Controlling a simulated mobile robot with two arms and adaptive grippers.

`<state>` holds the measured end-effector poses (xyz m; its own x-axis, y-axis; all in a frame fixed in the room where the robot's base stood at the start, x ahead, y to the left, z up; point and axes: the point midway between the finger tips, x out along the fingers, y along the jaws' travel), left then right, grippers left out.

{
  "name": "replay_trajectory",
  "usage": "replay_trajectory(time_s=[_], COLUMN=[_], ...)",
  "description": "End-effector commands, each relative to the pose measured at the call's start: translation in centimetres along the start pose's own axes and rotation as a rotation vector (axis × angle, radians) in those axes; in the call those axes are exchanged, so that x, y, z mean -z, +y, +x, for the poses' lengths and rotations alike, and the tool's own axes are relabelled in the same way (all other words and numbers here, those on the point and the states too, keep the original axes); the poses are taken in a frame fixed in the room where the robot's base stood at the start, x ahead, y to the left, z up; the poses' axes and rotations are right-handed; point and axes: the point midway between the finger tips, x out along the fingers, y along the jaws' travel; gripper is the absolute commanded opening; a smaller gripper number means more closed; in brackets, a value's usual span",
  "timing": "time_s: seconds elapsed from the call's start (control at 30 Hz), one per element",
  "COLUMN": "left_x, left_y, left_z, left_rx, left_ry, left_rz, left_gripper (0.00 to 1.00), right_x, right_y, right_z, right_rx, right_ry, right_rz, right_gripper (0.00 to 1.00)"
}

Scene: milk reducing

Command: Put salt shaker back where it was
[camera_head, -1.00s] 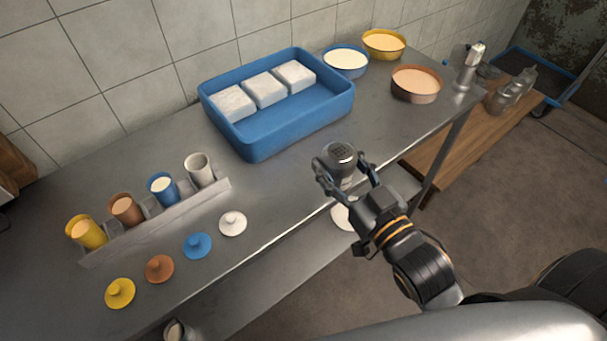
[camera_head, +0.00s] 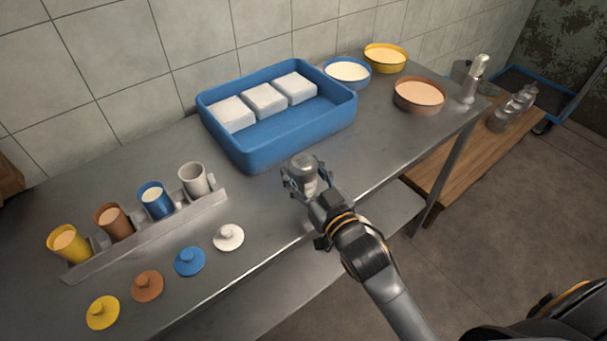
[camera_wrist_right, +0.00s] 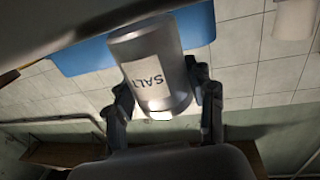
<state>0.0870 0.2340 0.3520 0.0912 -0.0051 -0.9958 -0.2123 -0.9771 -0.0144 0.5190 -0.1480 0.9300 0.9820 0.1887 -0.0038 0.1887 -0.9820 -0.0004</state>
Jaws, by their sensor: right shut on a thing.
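In the right wrist view the shaker (camera_wrist_right: 152,68) shows a pale label reading "SALT" between the two fingers of the right gripper (camera_wrist_right: 163,100). Whether its base touches the table cannot be told. My left gripper is not in view.
A blue tray (camera_head: 290,143) with white blocks stands behind the shaker. A rack (camera_head: 150,233) with several cups is at left, with several coloured lids before it, including a white lid (camera_head: 229,237). Bowls, including a brown one (camera_head: 419,96), stand at back right.

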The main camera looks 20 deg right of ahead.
Motion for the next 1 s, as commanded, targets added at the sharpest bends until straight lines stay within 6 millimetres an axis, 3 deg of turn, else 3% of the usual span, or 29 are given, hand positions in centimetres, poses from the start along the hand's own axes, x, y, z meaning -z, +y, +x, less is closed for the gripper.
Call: replay_trajectory(time_s=[0.47, 0.5, 0.57, 1.0], left_x=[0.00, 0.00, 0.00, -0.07], left_y=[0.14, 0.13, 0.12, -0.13], left_z=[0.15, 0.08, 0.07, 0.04], left_rx=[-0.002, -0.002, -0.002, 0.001], left_ry=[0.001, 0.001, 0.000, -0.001], left_rz=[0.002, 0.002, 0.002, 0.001], left_gripper=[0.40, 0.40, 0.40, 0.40], right_x=[-1.21, -1.19, -1.18, -1.00], right_y=[0.03, 0.04, 0.04, 0.03], right_z=[-0.01, -0.02, -0.03, -0.44], right_rx=[0.000, 0.000, 0.000, 0.000], right_ry=[0.005, 0.003, 0.003, 0.001], right_rz=[0.000, 0.000, 0.000, 0.000], right_gripper=[0.14, 0.62, 0.75, 0.77])
